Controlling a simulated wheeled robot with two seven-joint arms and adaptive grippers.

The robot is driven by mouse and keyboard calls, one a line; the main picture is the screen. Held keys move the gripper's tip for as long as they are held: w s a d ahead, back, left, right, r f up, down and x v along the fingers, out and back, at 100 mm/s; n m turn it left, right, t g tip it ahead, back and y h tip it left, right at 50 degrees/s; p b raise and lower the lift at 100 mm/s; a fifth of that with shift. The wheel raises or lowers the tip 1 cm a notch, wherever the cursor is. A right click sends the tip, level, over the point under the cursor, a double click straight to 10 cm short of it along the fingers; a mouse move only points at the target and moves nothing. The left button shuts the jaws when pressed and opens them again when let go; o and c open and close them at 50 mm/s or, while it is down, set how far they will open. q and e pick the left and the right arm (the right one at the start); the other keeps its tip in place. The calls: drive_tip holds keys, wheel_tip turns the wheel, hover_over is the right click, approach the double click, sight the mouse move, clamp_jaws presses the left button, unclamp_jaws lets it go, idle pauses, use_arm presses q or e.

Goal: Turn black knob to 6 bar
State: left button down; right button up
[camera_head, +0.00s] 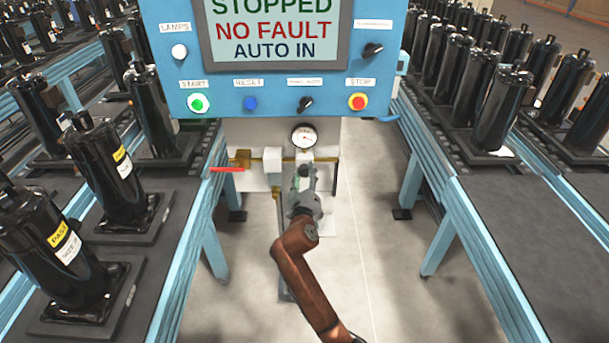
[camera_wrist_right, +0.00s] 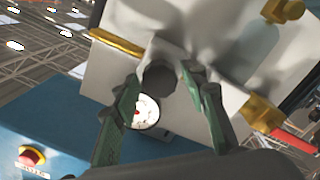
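The black knob (camera_wrist_right: 158,77) shows in the right wrist view at the end of a light grey regulator body (camera_wrist_right: 170,48). The round white gauge (camera_wrist_right: 146,112) is beside it. In the head view the gauge (camera_head: 304,137) hangs below the blue panel; its needle is too small to read, and the knob is hidden there by my right gripper (camera_head: 304,180). In the wrist view the green fingers of my right gripper (camera_wrist_right: 160,78) stand on either side of the knob, very close to it. Whether they touch it I cannot tell. My left gripper is out of view.
A blue control panel (camera_head: 280,103) with buttons and a STOPPED, NO FAULT screen (camera_head: 276,30) overhangs the gauge. Brass fittings and a red lever (camera_head: 227,169) sit to its left. Conveyors (camera_head: 465,200) with black compressors flank both sides; the floor between is clear.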

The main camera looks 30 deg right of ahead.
drive_tip(key=c, duration=0.9)
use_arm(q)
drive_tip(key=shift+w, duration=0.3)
use_arm(e)
drive_tip(key=shift+o, duration=0.2)
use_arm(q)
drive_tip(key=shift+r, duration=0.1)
use_arm(e)
drive_tip(key=shift+r+n+p, duration=0.1)
drive_tip(key=shift+n+p, duration=1)
drive_tip(key=n+p, duration=0.2)
drive_tip(key=shift+n, duration=0.3)
drive_tip(key=n+p, duration=0.3)
drive_tip(key=n, duration=0.2)
drive_tip(key=shift+p, duration=0.35)
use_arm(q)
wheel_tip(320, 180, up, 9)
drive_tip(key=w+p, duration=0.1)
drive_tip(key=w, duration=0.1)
use_arm(e)
drive_tip(key=shift+n, duration=0.9)
drive_tip(key=shift+f, duration=0.2)
